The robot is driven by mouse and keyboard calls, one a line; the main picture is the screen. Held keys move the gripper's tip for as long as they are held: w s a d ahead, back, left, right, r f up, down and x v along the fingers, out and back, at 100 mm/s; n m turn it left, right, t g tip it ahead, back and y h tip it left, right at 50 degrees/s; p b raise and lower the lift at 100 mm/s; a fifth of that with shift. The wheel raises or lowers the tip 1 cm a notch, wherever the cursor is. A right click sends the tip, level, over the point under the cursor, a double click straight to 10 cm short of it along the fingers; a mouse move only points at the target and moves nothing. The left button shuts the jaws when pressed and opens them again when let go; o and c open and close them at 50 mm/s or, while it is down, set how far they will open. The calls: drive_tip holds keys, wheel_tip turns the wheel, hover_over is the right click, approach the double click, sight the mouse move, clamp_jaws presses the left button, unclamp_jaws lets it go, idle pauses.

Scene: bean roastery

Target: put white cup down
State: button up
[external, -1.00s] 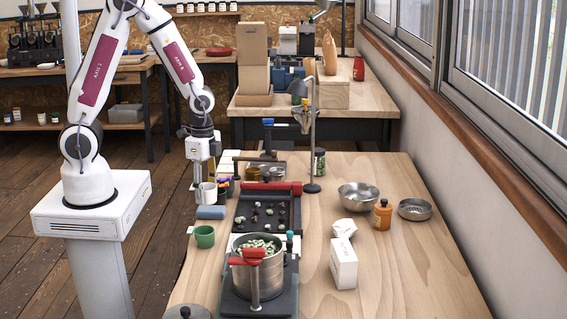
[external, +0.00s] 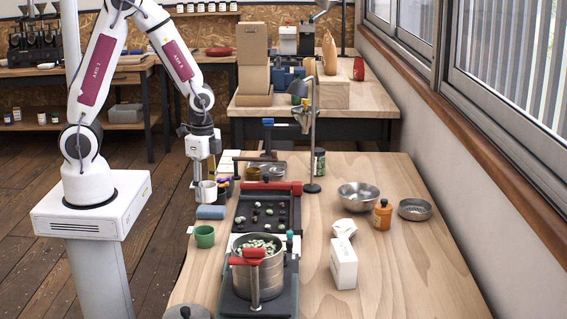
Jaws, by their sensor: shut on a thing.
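The white cup (external: 208,192) is upright near the left edge of the wooden table. My gripper (external: 197,183) points straight down and is shut on the cup, at its left side. The cup is just behind the blue roll (external: 211,212). I cannot tell whether the cup's bottom touches the table. The gripper's fingertips are small and partly hidden at the cup.
A green cup (external: 204,237) stands in front of the blue roll. A black tray (external: 268,227) with several small pieces and a steel pot (external: 258,272) are to the right. Small jars stand close behind the white cup. The table's right side has free room (external: 420,260).

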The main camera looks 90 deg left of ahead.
drive_tip(key=shift+s+n, duration=0.1)
drive_tip(key=shift+n, duration=0.4)
drive_tip(key=shift+w+r+n, duration=0.35)
drive_tip(key=shift+w+n, duration=0.4)
drive_tip(key=shift+n, duration=0.25)
drive_tip(key=w+d+n, duration=0.1)
drive_tip(key=w+d, duration=0.7)
drive_tip(key=d, duration=0.1)
drive_tip(key=shift+w+r, duration=0.25)
drive_tip(key=shift+w, duration=0.05)
drive_tip(key=shift+a, duration=0.1)
